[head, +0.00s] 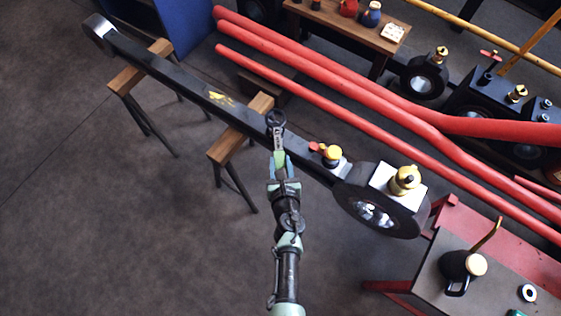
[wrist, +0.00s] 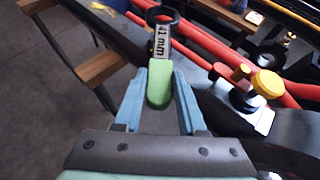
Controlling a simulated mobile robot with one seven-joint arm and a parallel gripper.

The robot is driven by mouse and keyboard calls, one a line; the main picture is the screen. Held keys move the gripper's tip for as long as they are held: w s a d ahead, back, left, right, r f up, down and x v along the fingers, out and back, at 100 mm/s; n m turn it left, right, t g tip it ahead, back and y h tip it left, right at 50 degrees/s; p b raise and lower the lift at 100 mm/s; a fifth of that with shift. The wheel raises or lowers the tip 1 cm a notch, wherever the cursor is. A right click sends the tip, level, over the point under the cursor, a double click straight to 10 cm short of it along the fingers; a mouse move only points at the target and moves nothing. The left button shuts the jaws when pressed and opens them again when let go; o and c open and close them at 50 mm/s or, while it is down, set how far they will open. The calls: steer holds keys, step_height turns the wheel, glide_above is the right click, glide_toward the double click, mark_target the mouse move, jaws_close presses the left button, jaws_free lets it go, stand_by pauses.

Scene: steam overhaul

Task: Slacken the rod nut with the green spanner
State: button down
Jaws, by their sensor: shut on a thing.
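The green spanner (head: 279,140) has a dark ring end, a metal shank marked 41 mm and a green grip; it also shows in the wrist view (wrist: 159,84). My gripper (head: 281,165) is shut on the green grip, its pale blue fingers either side in the wrist view (wrist: 160,88). The ring end points away from me, over the long dark rod (head: 170,68). On the rod, right of the spanner, is a yellow-topped fitting (head: 332,153) with small red parts, also in the wrist view (wrist: 267,84). I cannot tell which part is the rod nut. The spanner's ring looks empty.
Wooden-topped trestles (head: 228,146) carry the rod. Its big end (head: 380,212) has a brass cap (head: 405,180). Red pipes (head: 340,88) run behind. A bench (head: 500,265) with a black oil can (head: 460,268) stands at lower right. The left floor is clear.

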steer(key=shift+w+r, duration=0.1)
steer(key=shift+r, duration=0.1)
step_height(320, 180, up, 4)
steer(key=p, duration=0.4)
steer(key=shift+s, duration=0.35)
steer(key=s+b, duration=0.2)
steer(key=s, duration=1.1)
steer(key=shift+s+b, duration=0.2)
steer(key=shift+b, duration=0.2)
